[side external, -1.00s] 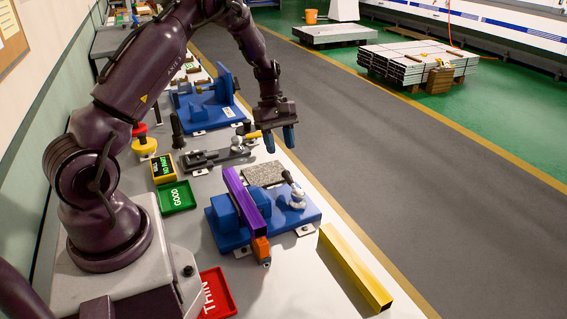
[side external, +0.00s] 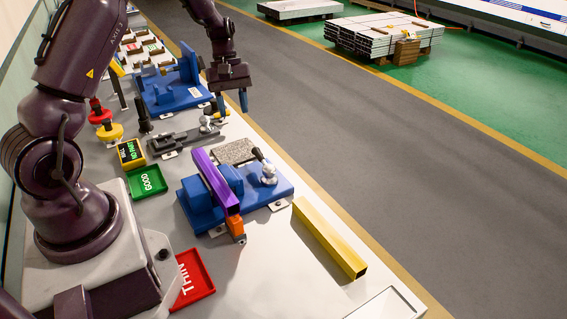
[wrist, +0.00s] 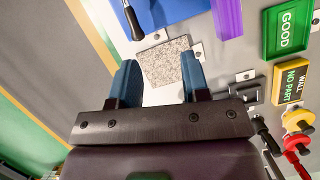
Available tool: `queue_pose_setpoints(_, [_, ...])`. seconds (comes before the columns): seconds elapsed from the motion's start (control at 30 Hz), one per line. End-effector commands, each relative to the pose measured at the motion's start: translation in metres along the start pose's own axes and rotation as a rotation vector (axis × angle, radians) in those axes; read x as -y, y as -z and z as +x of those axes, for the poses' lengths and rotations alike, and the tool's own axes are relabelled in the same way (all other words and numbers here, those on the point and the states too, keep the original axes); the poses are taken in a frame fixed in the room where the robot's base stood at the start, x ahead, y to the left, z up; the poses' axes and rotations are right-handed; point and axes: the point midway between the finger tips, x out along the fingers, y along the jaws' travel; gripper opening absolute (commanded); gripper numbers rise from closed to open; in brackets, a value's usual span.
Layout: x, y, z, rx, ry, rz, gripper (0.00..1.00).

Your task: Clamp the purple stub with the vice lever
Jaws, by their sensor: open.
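The purple stub (side external: 215,181) lies as a long bar in the blue vice (side external: 284,188), between the blue jaw blocks. The vice lever (side external: 259,157) has a black handle on a silver pivot at the vice's right side. In the wrist view, the lever (wrist: 133,22) is at top left, and the purple stub (wrist: 228,16) is at top, cut off by the frame edge. My gripper (side external: 231,103) is open and empty, beyond the vice and above the bench, apart from the lever. Its blue fingers (wrist: 160,78) straddle the view of the granite plate.
The speckled granite plate (side external: 235,151) lies behind the vice. A yellow square tube (side external: 329,237) lies to its right. A green GOOD tray (side external: 147,183) and a red THIN tray (side external: 192,278) are on the left. A grey clamp fixture (side external: 185,138) and another blue fixture (side external: 172,92) stand farther back.

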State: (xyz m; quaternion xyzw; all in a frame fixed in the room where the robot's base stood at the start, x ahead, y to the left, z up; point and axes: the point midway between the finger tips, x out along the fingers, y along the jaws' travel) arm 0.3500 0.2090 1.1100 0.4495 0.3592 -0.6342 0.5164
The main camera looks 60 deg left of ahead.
Motion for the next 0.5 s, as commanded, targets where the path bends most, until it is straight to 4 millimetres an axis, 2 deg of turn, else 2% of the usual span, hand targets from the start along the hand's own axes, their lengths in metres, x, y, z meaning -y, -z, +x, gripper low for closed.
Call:
queue_pose_setpoints(0.03, [0.002,-0.015,-0.008,-0.018,0.0,0.074,0.43])
queue_pose_setpoints(0.27, [0.015,-0.088,-0.039,-0.123,0.014,0.433,0.43])
queue_pose_setpoints(0.5, [0.043,-0.173,-0.066,-0.291,0.018,0.852,0.43])
